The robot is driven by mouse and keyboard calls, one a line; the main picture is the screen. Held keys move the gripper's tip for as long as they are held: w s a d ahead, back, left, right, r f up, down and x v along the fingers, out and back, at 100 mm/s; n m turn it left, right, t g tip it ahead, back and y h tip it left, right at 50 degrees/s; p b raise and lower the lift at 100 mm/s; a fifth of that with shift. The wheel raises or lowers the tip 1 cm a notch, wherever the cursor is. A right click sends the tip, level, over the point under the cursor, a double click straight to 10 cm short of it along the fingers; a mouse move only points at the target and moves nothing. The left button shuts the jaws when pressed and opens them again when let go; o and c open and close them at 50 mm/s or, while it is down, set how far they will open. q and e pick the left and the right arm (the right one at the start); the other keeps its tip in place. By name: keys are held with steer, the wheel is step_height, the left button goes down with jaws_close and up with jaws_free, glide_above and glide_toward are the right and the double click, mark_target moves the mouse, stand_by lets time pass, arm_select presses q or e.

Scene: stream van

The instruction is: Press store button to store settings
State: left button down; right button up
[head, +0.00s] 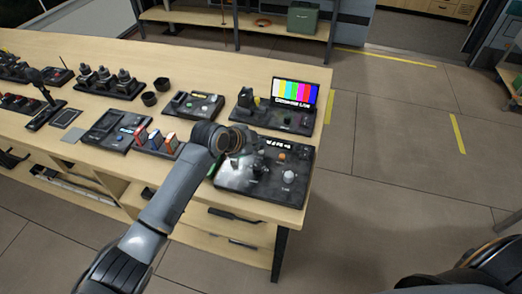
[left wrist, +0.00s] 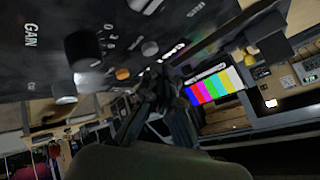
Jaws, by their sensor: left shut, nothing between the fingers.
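A black control panel (head: 255,188) lies on the near right part of the wooden table. It carries an orange button (head: 281,155) and a pale round knob (head: 288,176). In the left wrist view the panel fills the top left, with the word GAIN, a dark knob (left wrist: 84,50), the orange button (left wrist: 122,74) and pale round buttons (left wrist: 150,48). I cannot read a store label. My left gripper (head: 255,150) is over the panel, partly hidden by its wrist. In the wrist view its fingers (left wrist: 150,95) are together and empty, close to the panel's edge.
A small screen with colour bars (head: 296,94) stands behind the panel. Coloured switches (head: 160,139) and other consoles (head: 193,104) lie to the left. The floor right of the table is open.

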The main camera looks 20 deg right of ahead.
mark_target(259, 153)
arm_select(q)
steer(key=shift+f, duration=0.4)
steer(key=shift+f+b, duration=0.4)
steer(key=shift+f, duration=0.05)
stand_by(0.7)
steer(key=shift+r+p, duration=0.75)
steer(key=shift+r, duration=0.1)
steer(key=shift+r, duration=0.1)
step_height(259, 153, up, 5)
steer(key=p, duration=0.4)
steer(key=shift+a, duration=0.1)
stand_by(0.7)
